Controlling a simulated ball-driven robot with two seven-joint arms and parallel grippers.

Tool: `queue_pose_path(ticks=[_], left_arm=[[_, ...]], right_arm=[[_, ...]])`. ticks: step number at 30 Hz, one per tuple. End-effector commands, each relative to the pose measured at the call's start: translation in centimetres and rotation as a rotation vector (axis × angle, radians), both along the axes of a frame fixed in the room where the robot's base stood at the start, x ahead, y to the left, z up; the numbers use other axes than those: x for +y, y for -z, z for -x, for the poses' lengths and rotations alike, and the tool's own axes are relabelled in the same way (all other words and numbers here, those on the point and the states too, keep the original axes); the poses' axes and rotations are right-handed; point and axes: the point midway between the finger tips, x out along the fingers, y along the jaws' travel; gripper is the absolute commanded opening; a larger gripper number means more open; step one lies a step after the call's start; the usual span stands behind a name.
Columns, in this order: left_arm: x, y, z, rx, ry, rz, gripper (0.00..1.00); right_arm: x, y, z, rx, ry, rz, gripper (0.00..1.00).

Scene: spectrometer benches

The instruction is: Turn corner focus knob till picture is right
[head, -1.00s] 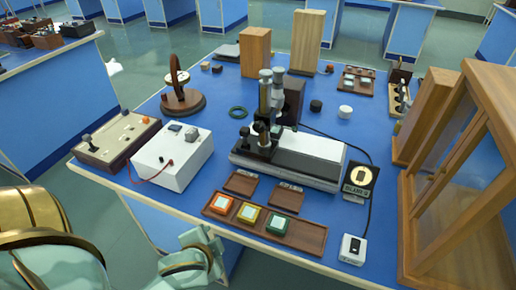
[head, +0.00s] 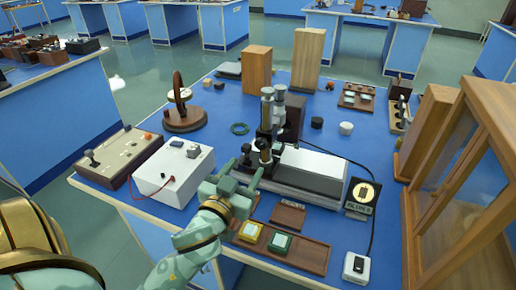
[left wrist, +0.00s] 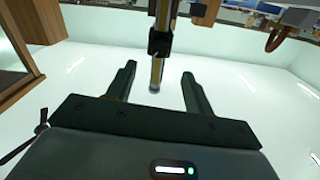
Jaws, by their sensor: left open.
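The bench instrument (head: 268,115) has upright grey tubes and dark knob-like parts (head: 264,144) low on its front; I cannot tell which is the corner focus knob. It stands against a long grey-and-white box (head: 310,168). A small dark panel with a pale yellow picture (head: 362,193) stands at the box's right end; its lettering is too small to read. My left gripper (head: 244,168) is open just in front of the instrument's base. In the left wrist view its fingers (left wrist: 158,72) are apart, with a brass-and-black tube (left wrist: 158,45) showing between and beyond them. My right gripper is not in view.
A white box with a red lead (head: 174,170) stands left. A wood-framed glass case (head: 460,190) bounds the right side. A cable runs down to a white switch box (head: 355,266).

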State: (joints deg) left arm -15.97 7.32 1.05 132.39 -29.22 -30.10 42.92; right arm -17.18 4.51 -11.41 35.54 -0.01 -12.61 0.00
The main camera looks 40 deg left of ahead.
Motion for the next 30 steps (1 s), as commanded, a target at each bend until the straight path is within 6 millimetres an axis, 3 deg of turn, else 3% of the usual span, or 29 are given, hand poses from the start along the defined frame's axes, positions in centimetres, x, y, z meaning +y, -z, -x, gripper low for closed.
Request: queue_pose_path(ticks=[3, 10, 15, 24, 29, 30], left_arm=[[0.7, 0.0, -3.1, -0.002, 0.000, -0.005, 0.52], [1.8, 0.2, -7.4, 0.001, 0.000, -0.002, 0.52], [2.1, 0.1, -8.7, 0.003, -0.001, -0.002, 0.52], [2.2, 0.1, -8.9, 0.003, -0.001, 0.000, 0.52], [2.2, 0.1, -8.9, 0.003, -0.001, 0.000, 0.08], [2.2, 0.1, -8.9, 0.003, -0.001, 0.000, 0.07]], right_arm=[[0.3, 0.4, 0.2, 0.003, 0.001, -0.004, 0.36], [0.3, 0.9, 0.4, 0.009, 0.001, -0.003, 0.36], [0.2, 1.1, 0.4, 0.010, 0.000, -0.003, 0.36], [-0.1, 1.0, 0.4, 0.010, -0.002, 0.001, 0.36], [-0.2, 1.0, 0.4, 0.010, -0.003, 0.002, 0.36], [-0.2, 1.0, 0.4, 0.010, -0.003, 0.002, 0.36]])
